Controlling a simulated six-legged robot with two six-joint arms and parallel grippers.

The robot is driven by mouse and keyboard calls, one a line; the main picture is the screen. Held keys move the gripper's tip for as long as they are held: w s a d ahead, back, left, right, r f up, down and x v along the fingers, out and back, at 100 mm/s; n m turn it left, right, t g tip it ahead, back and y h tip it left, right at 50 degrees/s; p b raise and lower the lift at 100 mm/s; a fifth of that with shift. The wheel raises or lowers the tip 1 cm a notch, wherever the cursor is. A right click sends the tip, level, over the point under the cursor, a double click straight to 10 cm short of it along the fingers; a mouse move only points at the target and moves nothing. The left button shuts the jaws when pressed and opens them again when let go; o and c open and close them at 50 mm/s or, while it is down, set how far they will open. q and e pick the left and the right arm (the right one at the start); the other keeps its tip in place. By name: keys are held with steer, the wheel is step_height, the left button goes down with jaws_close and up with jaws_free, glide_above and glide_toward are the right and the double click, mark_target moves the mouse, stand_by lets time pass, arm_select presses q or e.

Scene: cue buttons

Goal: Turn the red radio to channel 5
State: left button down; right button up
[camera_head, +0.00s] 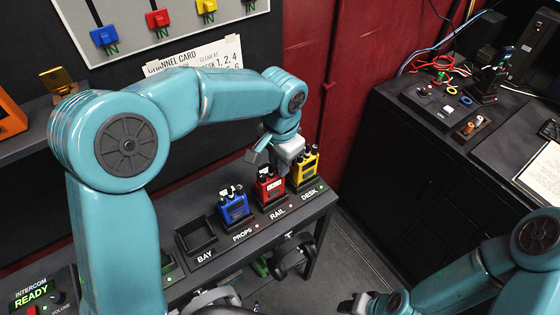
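The red radio (269,188) stands upright in the RAIL dock on the shelf, between a blue radio (233,207) and a yellow radio (305,168). My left gripper (272,158) is just above and behind the red radio's top, pointing down. The arm's wrist hides part of the fingers, so I cannot tell whether they touch its knob. The channel reading on the radio is too small to read. My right gripper (358,303) is low at the bottom of the view, far from the radios, its fingers hard to make out.
An empty dock (195,236) labelled BAY sits left of the blue radio. A channel card (195,57), partly hidden by my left arm, hangs on the wall. An intercom panel (42,297) reads READY. A dark cabinet (420,150) with cables stands at right.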

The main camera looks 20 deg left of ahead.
arm_select(q)
steer(key=shift+w+m, duration=0.15)
steer(key=shift+m, duration=2.35)
steer(key=c, duration=1.1)
jaws_free()
steer(key=r, duration=1.6)
steer(key=shift+s+r, duration=0.15)
steer(key=shift+s, duration=0.1)
